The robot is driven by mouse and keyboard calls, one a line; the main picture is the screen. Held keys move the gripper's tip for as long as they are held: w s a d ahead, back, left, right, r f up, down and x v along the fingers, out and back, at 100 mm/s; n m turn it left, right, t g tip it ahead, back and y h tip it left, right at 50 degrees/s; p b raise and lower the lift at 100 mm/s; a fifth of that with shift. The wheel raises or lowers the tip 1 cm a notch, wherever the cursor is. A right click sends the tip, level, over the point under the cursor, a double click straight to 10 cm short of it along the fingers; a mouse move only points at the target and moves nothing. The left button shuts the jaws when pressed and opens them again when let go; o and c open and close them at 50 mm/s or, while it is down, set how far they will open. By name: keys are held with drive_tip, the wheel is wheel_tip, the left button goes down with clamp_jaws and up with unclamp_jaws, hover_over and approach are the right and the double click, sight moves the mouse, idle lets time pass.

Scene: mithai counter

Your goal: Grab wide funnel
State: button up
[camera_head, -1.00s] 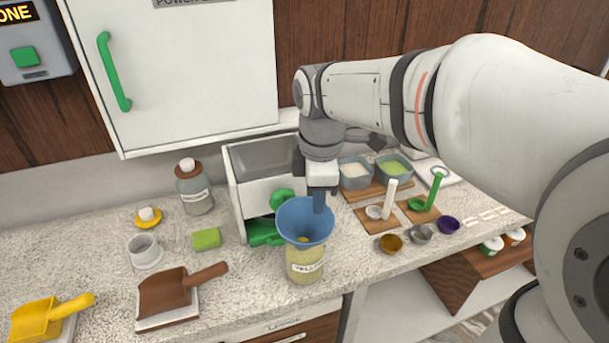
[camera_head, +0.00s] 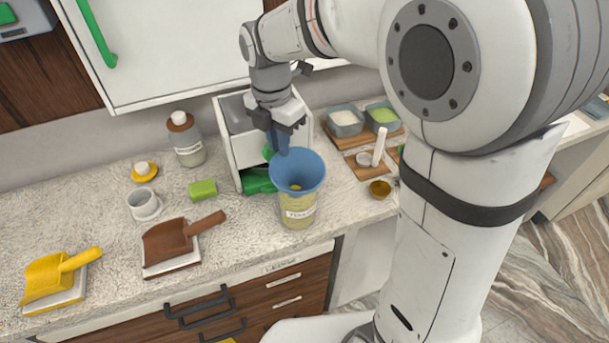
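The wide funnel (camera_head: 298,172) is blue, with a broad open cone and an upright tab (camera_head: 279,141) at its back left rim. It sits in the mouth of a labelled jar (camera_head: 299,213) of yellowish contents near the counter's front edge. My gripper (camera_head: 281,130) points down at the funnel's tab from above, behind the cone. Its dark fingers are at the tab's upper end. The fingertips are small and partly merge with the tab, so I cannot tell whether they grip it.
A white box (camera_head: 246,152) with green parts stands close behind the funnel. A small amber bowl (camera_head: 380,189) is right. My arm hides the counter farther right.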

drive_tip(key=shift+s+f, duration=0.1)
drive_tip(key=shift+f, duration=0.5)
clamp_jaws()
